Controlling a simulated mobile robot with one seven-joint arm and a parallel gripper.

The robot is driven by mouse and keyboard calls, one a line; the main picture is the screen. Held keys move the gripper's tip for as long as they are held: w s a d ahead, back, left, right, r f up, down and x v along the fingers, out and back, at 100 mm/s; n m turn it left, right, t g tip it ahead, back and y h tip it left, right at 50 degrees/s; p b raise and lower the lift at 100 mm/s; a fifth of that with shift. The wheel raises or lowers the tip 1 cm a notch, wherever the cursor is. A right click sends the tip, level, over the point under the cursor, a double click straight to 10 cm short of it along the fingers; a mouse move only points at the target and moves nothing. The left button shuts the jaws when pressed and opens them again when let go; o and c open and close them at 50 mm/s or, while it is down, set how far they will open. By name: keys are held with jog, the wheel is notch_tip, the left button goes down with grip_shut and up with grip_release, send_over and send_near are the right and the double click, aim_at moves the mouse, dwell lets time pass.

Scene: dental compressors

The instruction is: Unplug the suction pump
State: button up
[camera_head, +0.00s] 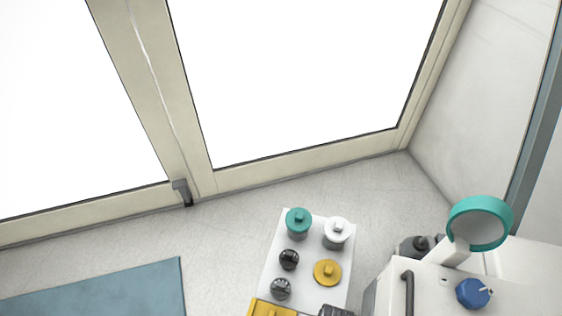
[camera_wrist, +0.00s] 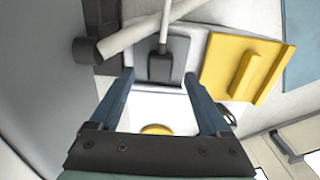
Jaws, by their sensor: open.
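In the wrist view, a dark grey plug (camera_wrist: 165,68) with a pale cord (camera_wrist: 165,25) running up from it sits against a grey socket-like plate (camera_wrist: 203,40). I take it to be the pump's plug; no label shows. A yellow flap (camera_wrist: 228,65) stands open to its right. My gripper (camera_wrist: 158,76) is open, with one blue-grey finger on each side of the plug's lower part in the picture. Whether the fingers touch it, or how deep it is seated, I cannot tell. In the head view, a yellow part (camera_head: 272,308) at the bottom edge may be the same flap.
A white panel (camera_head: 312,271) carries teal, white, yellow and dark round caps. A white machine (camera_head: 430,290) with a teal ring (camera_head: 480,203) and a blue knob (camera_head: 473,293) stands right. A thick pale tube (camera_wrist: 130,38) passes left of the plug.

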notch_tip(320, 180, down, 4)
jog(key=shift+r+b, duration=0.25)
jog(key=shift+b, duration=0.5)
jog(key=shift+r+p, duration=0.1)
jog(key=shift+p, duration=0.35)
dwell(0.4)
grip_shut()
dwell(0.5)
jog(key=shift+r, duration=0.1)
jog(key=shift+r+p, duration=2.85)
jog(key=shift+p, duration=0.3)
